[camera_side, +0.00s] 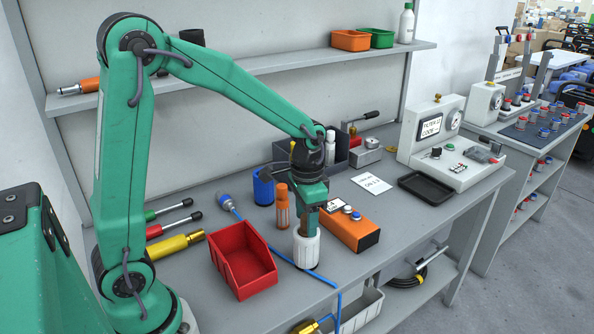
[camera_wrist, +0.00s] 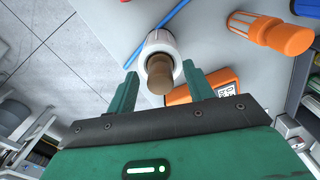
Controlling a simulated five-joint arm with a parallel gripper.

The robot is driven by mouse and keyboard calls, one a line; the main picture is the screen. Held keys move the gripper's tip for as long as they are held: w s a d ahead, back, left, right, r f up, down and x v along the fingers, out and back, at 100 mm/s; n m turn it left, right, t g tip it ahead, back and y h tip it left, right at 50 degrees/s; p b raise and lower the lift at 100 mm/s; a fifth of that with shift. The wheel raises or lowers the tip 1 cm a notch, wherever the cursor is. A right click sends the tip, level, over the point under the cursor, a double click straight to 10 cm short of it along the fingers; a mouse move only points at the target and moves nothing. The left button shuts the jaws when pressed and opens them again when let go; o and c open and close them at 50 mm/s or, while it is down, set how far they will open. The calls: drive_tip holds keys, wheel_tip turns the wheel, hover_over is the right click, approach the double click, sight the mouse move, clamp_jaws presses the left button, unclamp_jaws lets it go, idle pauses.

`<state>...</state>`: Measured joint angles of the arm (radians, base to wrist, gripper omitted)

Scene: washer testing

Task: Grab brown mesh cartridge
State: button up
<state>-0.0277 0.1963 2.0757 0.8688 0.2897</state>
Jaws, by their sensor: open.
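The brown mesh cartridge (camera_wrist: 158,74) stands upright in a white cylindrical holder (camera_side: 307,250), with its top end sticking out. The holder also shows in the wrist view (camera_wrist: 158,40). My gripper (camera_wrist: 160,82) is open, its two fingers on either side of the cartridge in that picture. In the side view my gripper (camera_side: 307,212) points down just above the holder and hides most of the cartridge. I cannot tell whether either finger touches it.
An orange cartridge (camera_side: 282,207) stands close behind the holder, with a blue cup (camera_side: 263,187) beyond it. A red bin (camera_side: 243,260) is on the left. A blue hose (camera_side: 285,259) runs past the holder.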

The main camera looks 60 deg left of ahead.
clamp_jaws()
idle(0.3)
drive_tip(key=shift+r, duration=0.1)
wheel_tip(320, 180, up, 18)
idle(0.8)
idle(0.5)
